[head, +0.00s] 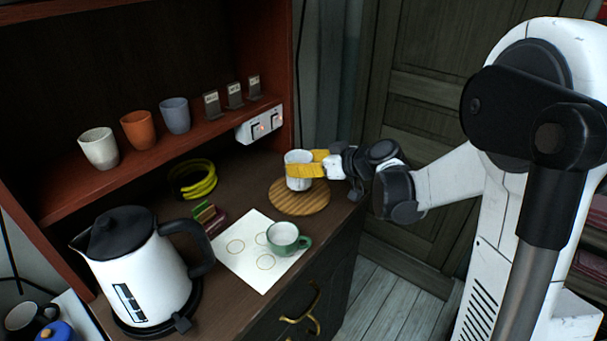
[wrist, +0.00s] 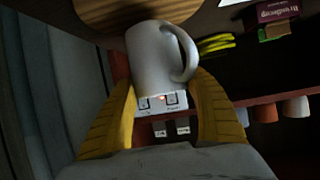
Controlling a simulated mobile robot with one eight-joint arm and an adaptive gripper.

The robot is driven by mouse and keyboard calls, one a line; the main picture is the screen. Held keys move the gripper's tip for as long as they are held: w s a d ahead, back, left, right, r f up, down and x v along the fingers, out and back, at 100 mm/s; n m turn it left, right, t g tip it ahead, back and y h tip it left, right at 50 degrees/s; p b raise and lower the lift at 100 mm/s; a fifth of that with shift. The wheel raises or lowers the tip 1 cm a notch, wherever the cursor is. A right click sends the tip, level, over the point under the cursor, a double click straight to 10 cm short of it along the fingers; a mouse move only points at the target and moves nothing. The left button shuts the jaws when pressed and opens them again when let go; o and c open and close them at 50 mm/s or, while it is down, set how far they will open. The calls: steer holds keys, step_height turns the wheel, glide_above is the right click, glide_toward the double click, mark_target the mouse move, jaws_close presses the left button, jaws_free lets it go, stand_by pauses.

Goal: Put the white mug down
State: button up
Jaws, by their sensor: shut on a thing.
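The white mug (head: 296,180) is between the yellow fingers of my gripper (head: 308,165), which is shut on it. In the head view the mug appears upright over the round wooden board (head: 300,206). I cannot tell whether its base touches the board. In the wrist view the mug (wrist: 152,60) sits between both fingers of my gripper (wrist: 165,115), with its handle on the right side. The wooden board (wrist: 100,12) shows at the top of that view.
A green mug (head: 283,236) stands on a white sheet (head: 250,272) with printed circles. A white kettle (head: 138,262) is at the front left. Yellow cable (head: 201,182) and small boxes (head: 210,215) lie behind. Several cups, including an orange one (head: 138,130), line the shelf (head: 75,195).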

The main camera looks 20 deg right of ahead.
steer(key=shift+f+b, duration=0.4)
steer(key=shift+f, duration=0.95)
steer(key=shift+f, duration=0.15)
steer(key=o, duration=1.4)
